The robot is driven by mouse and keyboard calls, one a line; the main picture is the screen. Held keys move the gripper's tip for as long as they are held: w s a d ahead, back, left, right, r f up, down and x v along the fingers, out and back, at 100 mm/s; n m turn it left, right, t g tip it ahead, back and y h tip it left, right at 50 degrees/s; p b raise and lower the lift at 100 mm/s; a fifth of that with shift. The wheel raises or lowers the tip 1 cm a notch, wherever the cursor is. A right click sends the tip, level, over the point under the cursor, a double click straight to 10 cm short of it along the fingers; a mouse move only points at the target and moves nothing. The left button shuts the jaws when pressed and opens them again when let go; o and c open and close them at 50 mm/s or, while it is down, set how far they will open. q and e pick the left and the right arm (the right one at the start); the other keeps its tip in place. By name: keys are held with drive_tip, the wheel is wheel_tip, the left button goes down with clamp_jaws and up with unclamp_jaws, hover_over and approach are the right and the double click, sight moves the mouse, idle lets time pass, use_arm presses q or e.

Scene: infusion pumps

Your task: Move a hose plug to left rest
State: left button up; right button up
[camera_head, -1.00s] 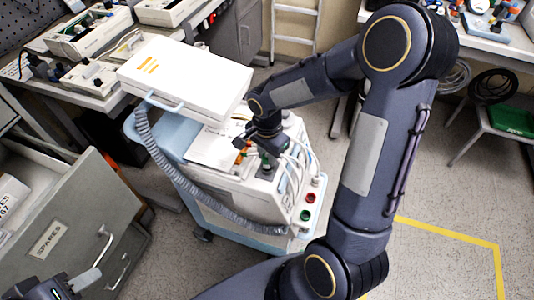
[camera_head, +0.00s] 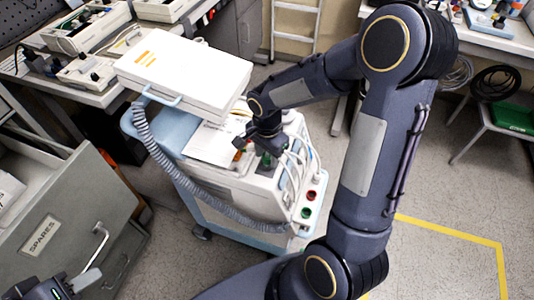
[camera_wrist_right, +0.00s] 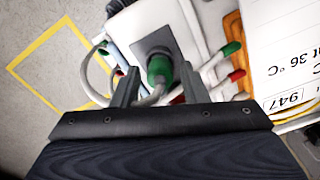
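A green hose plug (camera_wrist_right: 158,68) sits in a dark square seat on the white machine top, in the right wrist view. My right gripper (camera_wrist_right: 158,88) is open, one finger on each side of the green plug, with gaps visible. In the head view my right gripper (camera_head: 262,152) is over the cart's top, and the plug is mostly hidden by it. A second green tip (camera_wrist_right: 231,48) and a red tip (camera_wrist_right: 237,75) lie to the right of the gripper in the wrist view. My left gripper (camera_head: 68,286) is at the bottom left, cut by the frame. I cannot tell which place is the left rest.
The white cart carries a white box (camera_head: 185,70), a paper sheet (camera_head: 215,143) and a grey corrugated hose (camera_head: 165,165). A side strip has red (camera_head: 311,194) and green (camera_head: 305,213) ports. An open SPARES drawer (camera_head: 75,225) is at left. Floor is free at right.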

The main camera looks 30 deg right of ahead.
drive_tip(key=shift+o, duration=0.7)
drive_tip(key=shift+r, duration=0.1)
wheel_tip(320, 180, up, 8)
drive_tip(key=shift+f+p, duration=0.15)
drive_tip(key=shift+p, duration=0.2)
drive_tip(key=s+a+r+n+t+y+p, duration=0.1)
drive_tip(key=s+a+r+n+t+y, duration=0.1)
drive_tip(key=s+r+n, duration=0.3)
drive_tip(key=s+a+r+n+t+y+p, duration=0.1)
drive_tip(key=s+r+n, duration=0.4)
drive_tip(key=s, duration=0.7)
drive_tip(key=a+n+t+p, duration=0.1)
drive_tip(key=n+t, duration=0.1)
drive_tip(key=shift+r+n+t+y, duration=0.25)
drive_tip(key=shift+n+t+y, duration=0.05)
drive_tip(key=shift+n+y, duration=0.1)
drive_tip(key=shift+c, duration=0.2)
